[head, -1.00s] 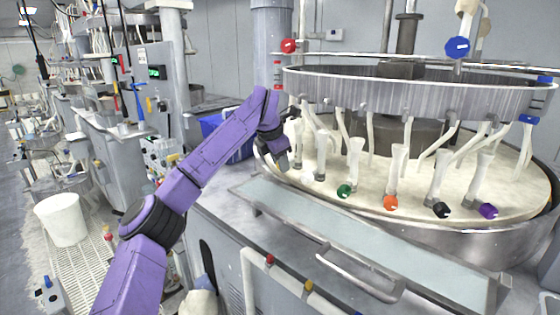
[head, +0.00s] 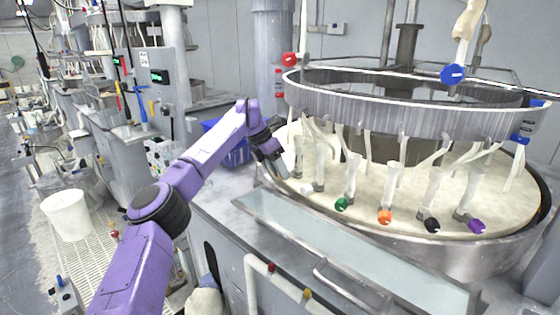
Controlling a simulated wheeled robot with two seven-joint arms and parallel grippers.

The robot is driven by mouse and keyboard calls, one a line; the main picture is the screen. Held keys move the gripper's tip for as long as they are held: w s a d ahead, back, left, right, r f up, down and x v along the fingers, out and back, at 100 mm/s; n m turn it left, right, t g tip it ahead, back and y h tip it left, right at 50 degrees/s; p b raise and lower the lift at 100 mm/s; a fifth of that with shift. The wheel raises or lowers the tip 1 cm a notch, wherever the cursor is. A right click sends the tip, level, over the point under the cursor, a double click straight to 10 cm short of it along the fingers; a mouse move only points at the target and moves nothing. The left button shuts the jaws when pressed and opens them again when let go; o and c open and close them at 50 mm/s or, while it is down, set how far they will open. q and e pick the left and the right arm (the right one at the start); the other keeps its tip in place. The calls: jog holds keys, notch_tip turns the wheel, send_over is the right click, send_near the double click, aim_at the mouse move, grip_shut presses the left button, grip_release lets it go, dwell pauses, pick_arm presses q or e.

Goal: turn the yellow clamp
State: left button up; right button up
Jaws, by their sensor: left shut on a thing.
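My left gripper (head: 272,163) reaches in from the left to the near left rim of the round polishing platen (head: 400,195). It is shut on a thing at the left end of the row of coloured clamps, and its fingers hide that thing. No yellow clamp shows openly on the platen; the held thing, by its place in the row, appears to be it. A white clamp (head: 307,189) is just right of the gripper, then green (head: 341,204), orange (head: 385,217), black (head: 432,225) and purple (head: 476,226) ones. My right gripper is not in view.
A metal ring (head: 400,108) hangs over the platen, with a red knob (head: 289,59) and a blue knob (head: 453,75). A pale tray (head: 340,250) and a rail with small red and yellow knobs lie in front. A white bucket (head: 66,215) stands at left.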

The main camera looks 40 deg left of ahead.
pick_arm(q)
jog(key=shift+a+r+h+p, duration=0.15)
jog(key=shift+h+p, duration=0.55)
jog(key=shift+p, duration=0.2)
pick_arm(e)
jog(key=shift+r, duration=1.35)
pick_arm(q)
jog(key=o, duration=1.1)
jog(key=shift+c, duration=0.2)
jog(key=v, duration=0.4)
jog(key=shift+w+a+r+p, duration=0.1)
jog(key=shift+a+r+p, duration=0.05)
jog(key=shift+r+p, duration=0.25)
jog(key=p+v, duration=0.3)
jog(key=v, duration=0.2)
jog(key=shift+a+r, duration=0.2)
jog(key=shift+a, duration=0.05)
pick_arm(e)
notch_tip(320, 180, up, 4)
